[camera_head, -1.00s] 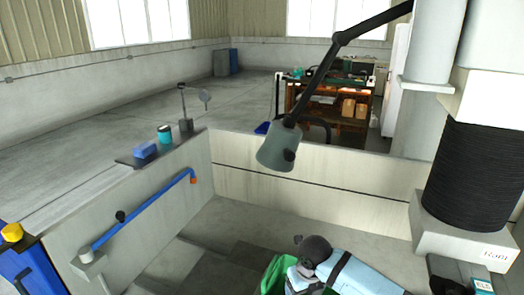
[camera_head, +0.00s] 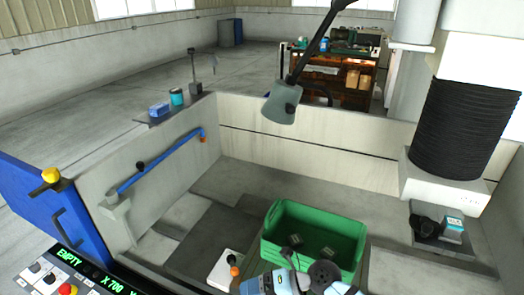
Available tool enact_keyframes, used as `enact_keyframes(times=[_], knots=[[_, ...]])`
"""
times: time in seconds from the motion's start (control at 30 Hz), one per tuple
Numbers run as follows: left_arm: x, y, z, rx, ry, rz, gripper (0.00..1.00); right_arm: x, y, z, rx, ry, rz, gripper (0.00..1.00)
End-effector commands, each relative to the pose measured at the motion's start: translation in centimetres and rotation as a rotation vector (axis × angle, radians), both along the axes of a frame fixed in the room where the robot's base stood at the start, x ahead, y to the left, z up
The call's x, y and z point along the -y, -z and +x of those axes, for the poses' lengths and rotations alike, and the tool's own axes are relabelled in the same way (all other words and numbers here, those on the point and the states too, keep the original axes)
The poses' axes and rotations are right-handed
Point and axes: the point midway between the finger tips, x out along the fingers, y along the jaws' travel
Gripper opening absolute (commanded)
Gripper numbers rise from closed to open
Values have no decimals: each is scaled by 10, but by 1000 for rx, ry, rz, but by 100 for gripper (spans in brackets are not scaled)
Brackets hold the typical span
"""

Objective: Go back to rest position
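Light blue and grey links of my own arm with a dark round joint show at the bottom edge of the head view, in front of the near side of a green crate (camera_head: 352,228). I cannot make out any gripper fingers there. The crate stands on the floor of the tank and is open at the top. A few small dark pieces show inside it, too small to identify.
A lamp (camera_head: 281,103) hangs over the tank's back wall. A blue pipe (camera_head: 160,162) runs along the left wall. A control panel (camera_head: 75,275) with a red button is at the lower left. A ribbed black column (camera_head: 463,130) stands at right, beside a small dark boxed item (camera_head: 452,230).

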Motion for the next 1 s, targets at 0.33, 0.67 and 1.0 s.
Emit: enact_keyframes(times=[0.33, 0.67, 1.0], knots=[[0, 1, -5, -6, 0, -1, 43, 77, -18, -11, -582, 851, 856, 74], [0, 5, -8, -16, 1, 1, 43, 201, 110, -101, -1291, 1695, 965, 74], [1, 4, -7, -13, 2, 0, 43, 217, 141, -146, -1511, 1861, 907, 74]])
